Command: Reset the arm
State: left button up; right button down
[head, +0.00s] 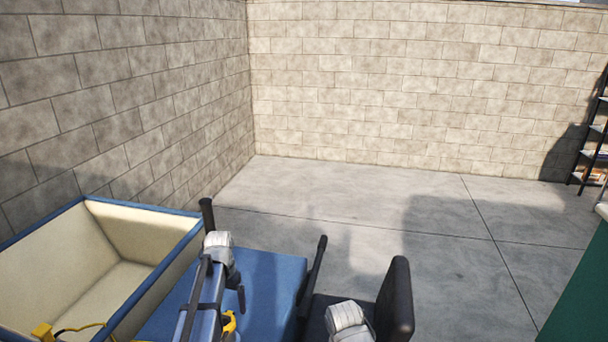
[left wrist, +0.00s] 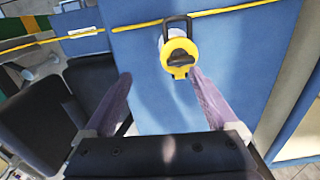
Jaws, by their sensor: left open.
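My left gripper (left wrist: 160,75) shows in the left wrist view with its two purple-grey fingers spread apart and nothing held between them. A round yellow piece with a black handle (left wrist: 178,52) sits against a blue panel (left wrist: 145,50) just beyond the right-hand fingertip; I cannot tell whether they touch. In the head view my left arm (head: 203,298) is at the lower middle, with a white joint at its top, but its fingers cannot be made out. A white joint of my other arm (head: 347,321) shows at the bottom edge; my right gripper is out of view.
A blue-rimmed bin with a cream inside (head: 187,236) stands at the left, close to my left arm; a yellow item (head: 42,332) is at its near corner. A blue surface (head: 262,275) lies beside it. Open concrete floor (head: 340,195) lies ahead; shelving (head: 592,150) stands far right.

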pick_arm(q)
jog(key=s+d+f+m+b, duration=0.1)
jog(key=s+d+f+b, duration=0.2)
jog(key=s+d, duration=0.7)
jog(key=s+d+f+y+b, duration=0.1)
jog(key=s+d+f+b, duration=0.2)
jog(key=s+d, duration=0.7)
jog(key=shift+s+d+f+m, duration=0.35)
jog(key=shift+d+f, duration=0.25)
jog(key=shift+d, duration=0.35)
jog(key=shift+w, duration=0.1)
jog(key=shift+c, duration=0.2)
